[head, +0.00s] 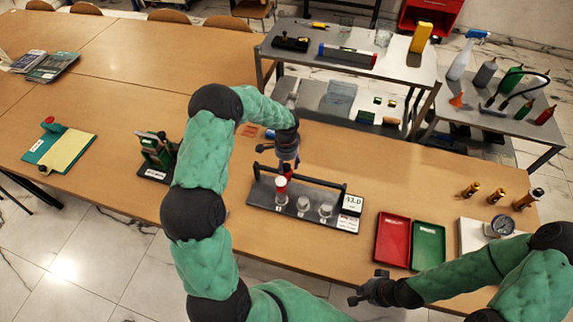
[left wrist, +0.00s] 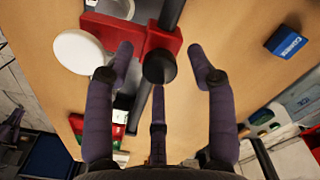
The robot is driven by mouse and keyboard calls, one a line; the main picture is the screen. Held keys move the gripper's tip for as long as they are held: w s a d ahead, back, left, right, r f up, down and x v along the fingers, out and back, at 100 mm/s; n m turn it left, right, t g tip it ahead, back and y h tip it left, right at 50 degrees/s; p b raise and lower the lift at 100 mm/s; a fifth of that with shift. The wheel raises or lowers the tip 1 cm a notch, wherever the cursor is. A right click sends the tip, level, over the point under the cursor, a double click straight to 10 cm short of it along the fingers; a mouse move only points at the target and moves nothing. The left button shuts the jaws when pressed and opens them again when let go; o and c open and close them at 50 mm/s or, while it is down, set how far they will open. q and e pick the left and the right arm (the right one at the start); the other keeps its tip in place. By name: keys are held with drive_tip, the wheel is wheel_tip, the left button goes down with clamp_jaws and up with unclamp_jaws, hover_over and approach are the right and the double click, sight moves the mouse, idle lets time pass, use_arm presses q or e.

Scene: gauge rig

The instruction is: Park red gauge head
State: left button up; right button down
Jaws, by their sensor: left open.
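The red gauge head (left wrist: 125,35) is a red block on a dark rail, with a black round knob (left wrist: 160,66) facing my left wrist camera. In the head view, a little of its red (head: 288,168) shows below my left gripper (head: 287,158). My left gripper (left wrist: 161,60) is open, its fingers on either side of the knob; I cannot tell whether they touch it. The rail (head: 320,181) runs above a black base with several round pieces, one with a white top (head: 280,184). My right gripper (head: 368,289) looks open and empty, in front of the table.
A display block (head: 352,203) stands at the base's right end. Red (head: 392,238) and green (head: 428,245) trays lie to its right. A green-black device (head: 157,152) stands to the left. A blue box (left wrist: 285,42) lies nearby.

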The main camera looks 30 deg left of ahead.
use_arm(q)
clamp_jaws()
drive_tip(key=a, duration=0.3)
drive_tip(key=s+a, duration=0.1)
drive_tip(key=a, duration=0.2)
drive_tip(key=s+a, duration=0.1)
drive_tip(key=a, duration=0.2)
drive_tip(key=shift+c, duration=1.5)
unclamp_jaws()
drive_tip(key=shift+a, duration=0.1)
drive_tip(key=o, duration=0.3)
drive_tip(key=shift+s+a, duration=0.1)
